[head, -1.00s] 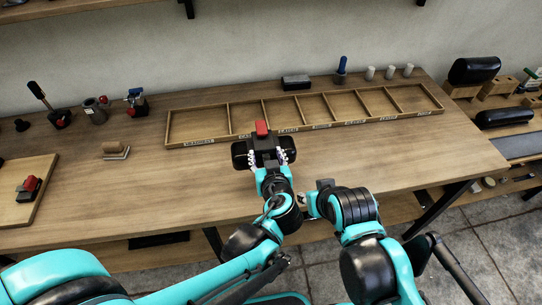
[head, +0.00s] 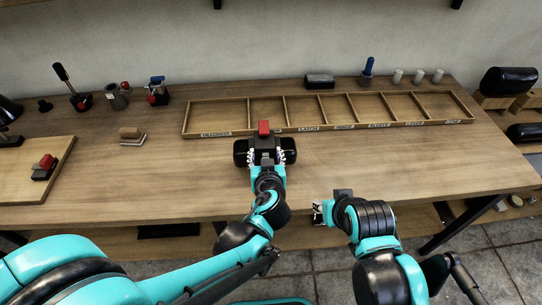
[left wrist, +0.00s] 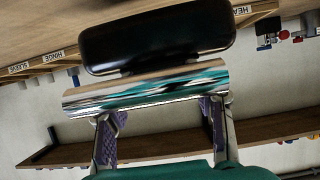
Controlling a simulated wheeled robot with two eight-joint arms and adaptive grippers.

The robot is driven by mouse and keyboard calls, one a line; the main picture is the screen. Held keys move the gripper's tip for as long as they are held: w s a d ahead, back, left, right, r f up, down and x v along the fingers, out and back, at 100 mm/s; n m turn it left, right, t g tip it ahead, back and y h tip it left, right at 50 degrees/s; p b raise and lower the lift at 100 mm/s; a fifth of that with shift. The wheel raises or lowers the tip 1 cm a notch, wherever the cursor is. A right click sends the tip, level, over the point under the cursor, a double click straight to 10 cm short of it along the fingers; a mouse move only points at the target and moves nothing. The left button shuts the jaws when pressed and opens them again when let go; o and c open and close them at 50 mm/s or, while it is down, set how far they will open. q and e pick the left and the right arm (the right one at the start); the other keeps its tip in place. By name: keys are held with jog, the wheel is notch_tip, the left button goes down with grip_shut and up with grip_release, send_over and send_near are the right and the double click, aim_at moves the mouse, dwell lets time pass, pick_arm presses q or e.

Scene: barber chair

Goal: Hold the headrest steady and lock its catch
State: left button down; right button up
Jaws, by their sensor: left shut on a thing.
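The headrest, a black padded block (head: 240,152) with rounded ends, is held by my left gripper (head: 265,157) above the table, in front of the compartment tray. In the left wrist view the black pad (left wrist: 155,40) lies beyond a shiny chrome bar (left wrist: 145,88), with the fingers (left wrist: 162,128) at the bar's near side. A red piece (head: 263,128), perhaps the catch, stands above the headrest in the head view; whether it is locked cannot be told. My right gripper (head: 320,212) is near the table's front edge, away from the headrest, its jaws too small to read.
The long wooden tray (head: 222,132) with labelled compartments lies across the back. A board (head: 35,185) with a red-topped part lies left. The table's right side (head: 400,170) is clear.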

aim_at(241, 147)
pick_arm(q)
jog(key=shift+w+a+f+b, duration=0.5)
jog(key=shift+a+f+b, duration=0.15)
jog(key=shift+a+f, duration=0.15)
jog(key=shift+w+a+f+b, duration=0.45)
jog(key=shift+a+f+b, duration=0.2)
jog(key=shift+a+f, duration=0.15)
jog(key=shift+r, duration=0.1)
jog(key=shift+f+b, duration=0.55)
jog(key=shift+f, duration=0.1)
